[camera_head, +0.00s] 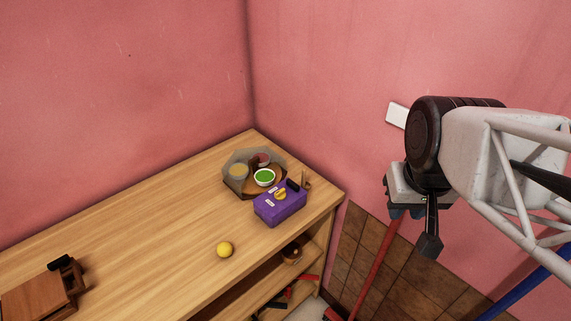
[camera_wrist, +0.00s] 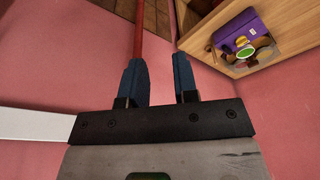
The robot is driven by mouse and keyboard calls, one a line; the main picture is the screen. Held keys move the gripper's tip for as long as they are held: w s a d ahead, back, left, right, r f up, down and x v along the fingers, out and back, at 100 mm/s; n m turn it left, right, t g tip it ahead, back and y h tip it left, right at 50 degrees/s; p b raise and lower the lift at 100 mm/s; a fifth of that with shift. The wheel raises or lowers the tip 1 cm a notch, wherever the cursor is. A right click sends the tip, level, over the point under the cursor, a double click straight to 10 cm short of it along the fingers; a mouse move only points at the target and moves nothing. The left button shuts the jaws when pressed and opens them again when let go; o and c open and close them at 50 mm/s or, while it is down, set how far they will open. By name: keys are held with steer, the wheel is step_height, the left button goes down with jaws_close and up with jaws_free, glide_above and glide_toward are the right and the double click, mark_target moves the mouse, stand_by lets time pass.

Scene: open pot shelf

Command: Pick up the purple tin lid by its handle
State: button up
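The purple tin (camera_head: 277,211) stands near the right end of the wooden counter, its lid facing up. A small yellow piece (camera_head: 280,194) sits on top, and a dark piece (camera_head: 293,185) shows at its back edge; I cannot tell which is the handle. The tin also shows at the upper right of the wrist view (camera_wrist: 240,26). My gripper (camera_head: 406,212) is off to the right of the counter, well apart from the tin. In the wrist view its two blue fingers (camera_wrist: 160,75) are spread with nothing between them.
Right behind the tin is a grey tray (camera_head: 238,159) with small bowls, one green inside (camera_head: 264,177). A yellow ball (camera_head: 224,249) lies in front. A brown wooden block (camera_head: 35,296) is at the left. Open shelves below hold a brown bowl (camera_head: 291,252).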

steer(key=w+a+f+n, duration=0.1)
steer(key=w+a+n, duration=0.25)
steer(key=w, duration=0.55)
steer(key=n+g, duration=0.3)
steer(key=n, duration=0.2)
glide_above(293, 184)
steer(key=f, duration=1.2)
steer(key=shift+s+d+f, duration=0.15)
steer(key=shift+s+d, duration=0.1)
steer(key=shift+w+a+f+n, duration=0.2)
steer(key=shift+a+f+n, duration=0.05)
steer(key=shift+a+f, duration=0.1)
steer(key=shift+f, duration=1.25)
